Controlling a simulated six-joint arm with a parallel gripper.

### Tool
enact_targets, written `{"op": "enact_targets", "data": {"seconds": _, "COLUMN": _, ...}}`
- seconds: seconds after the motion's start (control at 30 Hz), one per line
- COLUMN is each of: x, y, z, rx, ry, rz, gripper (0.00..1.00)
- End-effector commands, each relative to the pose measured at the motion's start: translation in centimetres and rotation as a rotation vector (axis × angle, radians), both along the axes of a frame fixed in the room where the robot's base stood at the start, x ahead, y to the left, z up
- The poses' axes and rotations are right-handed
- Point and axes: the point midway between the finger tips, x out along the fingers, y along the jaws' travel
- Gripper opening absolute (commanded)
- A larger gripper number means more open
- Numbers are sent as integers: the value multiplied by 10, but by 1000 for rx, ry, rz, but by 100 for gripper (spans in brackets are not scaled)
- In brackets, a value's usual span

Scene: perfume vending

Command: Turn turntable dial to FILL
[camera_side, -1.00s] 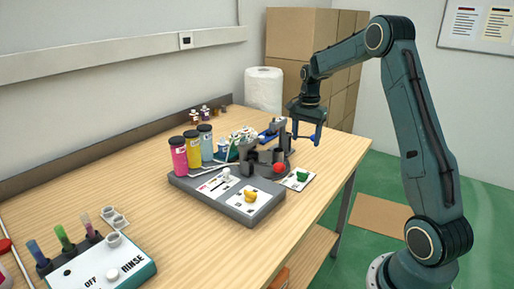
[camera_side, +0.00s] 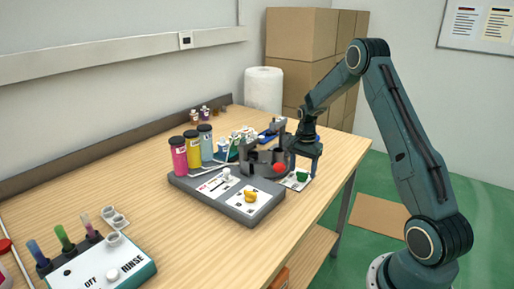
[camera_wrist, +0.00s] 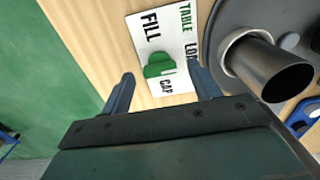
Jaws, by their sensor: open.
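The turntable dial is a green knob (camera_wrist: 159,65) on a white label card (camera_wrist: 178,30) printed with FILL, TABLE, LOAD (partly hidden) and CAP. In the side view the green knob (camera_side: 302,176) sits at the right edge of the bench, beside the turntable unit. In the side view my gripper (camera_side: 303,165) points down just above the green knob. I cannot tell the exact height between them.
The dark turntable (camera_wrist: 240,15) with a grey cup holder stands close to the right finger. A grey base (camera_side: 210,200) carries a yellow knob (camera_side: 250,195) and coloured bottles (camera_side: 193,150). A red ball-like part (camera_side: 279,168) is left of my gripper.

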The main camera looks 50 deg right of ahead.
Motion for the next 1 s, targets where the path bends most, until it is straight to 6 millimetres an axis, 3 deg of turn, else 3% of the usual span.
{"op": "enact_targets", "data": {"seconds": 0.43, "x": 0, "y": 0, "z": -10, "rx": 0, "ry": 0, "rz": 0, "gripper": 62}}
{"op": "enact_targets", "data": {"seconds": 0.47, "x": 0, "y": 0, "z": -10, "rx": 0, "ry": 0, "rz": 0, "gripper": 60}}
{"op": "enact_targets", "data": {"seconds": 0.6, "x": 0, "y": 0, "z": -9, "rx": 0, "ry": 0, "rz": 0, "gripper": 32}}
{"op": "enact_targets", "data": {"seconds": 0.7, "x": 0, "y": 0, "z": -9, "rx": 0, "ry": 0, "rz": 0, "gripper": 17}}
{"op": "enact_targets", "data": {"seconds": 1.0, "x": 0, "y": 0, "z": -9, "rx": 0, "ry": 0, "rz": 22, "gripper": 17}}
